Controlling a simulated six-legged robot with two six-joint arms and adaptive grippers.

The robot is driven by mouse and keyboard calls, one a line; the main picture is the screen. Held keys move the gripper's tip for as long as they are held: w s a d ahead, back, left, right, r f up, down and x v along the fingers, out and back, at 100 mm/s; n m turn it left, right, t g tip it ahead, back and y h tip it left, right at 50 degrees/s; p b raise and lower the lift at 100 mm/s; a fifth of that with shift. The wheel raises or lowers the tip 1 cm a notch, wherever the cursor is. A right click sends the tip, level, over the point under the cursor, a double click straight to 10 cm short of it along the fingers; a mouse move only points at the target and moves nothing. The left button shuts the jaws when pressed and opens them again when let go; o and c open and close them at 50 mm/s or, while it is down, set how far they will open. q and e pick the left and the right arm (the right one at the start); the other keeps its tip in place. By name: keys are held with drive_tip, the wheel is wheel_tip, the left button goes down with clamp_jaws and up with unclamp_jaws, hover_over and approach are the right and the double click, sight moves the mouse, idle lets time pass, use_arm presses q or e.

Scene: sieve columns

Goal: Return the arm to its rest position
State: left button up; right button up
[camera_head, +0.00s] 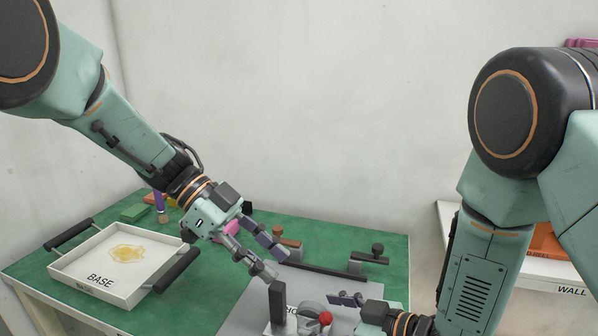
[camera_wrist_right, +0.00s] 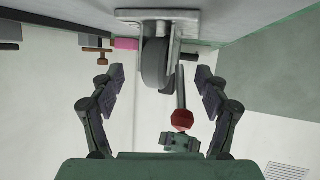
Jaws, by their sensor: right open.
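My left gripper (camera_head: 277,262) hangs over the table's middle in the head view. Its two fingers are apart and point down to the right, with nothing seen between them. My right gripper is low in the head view, partly cut off by the bottom edge. In the wrist view my right gripper (camera_wrist_right: 166,78) is open, its fingers wide apart on either side of a grey wheel-like part (camera_wrist_right: 155,65) and a rod with a red knob (camera_wrist_right: 182,120). The red knob also shows in the head view (camera_head: 325,318). I cannot tell whether a finger touches them.
A white tray marked BASE (camera_head: 72,268) with dark handles and a yellowish patch stands left on the green table (camera_head: 190,310). A grey panel (camera_head: 240,318) and dark bars (camera_head: 325,272) lie near the grippers. A shelf marked WALL (camera_head: 540,268) is at right.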

drive_tip(key=shift+w+a+f, duration=0.2)
drive_tip(key=shift+w+a, duration=0.1)
drive_tip(key=shift+a, duration=0.1)
drive_tip(key=shift+d, duration=0.1)
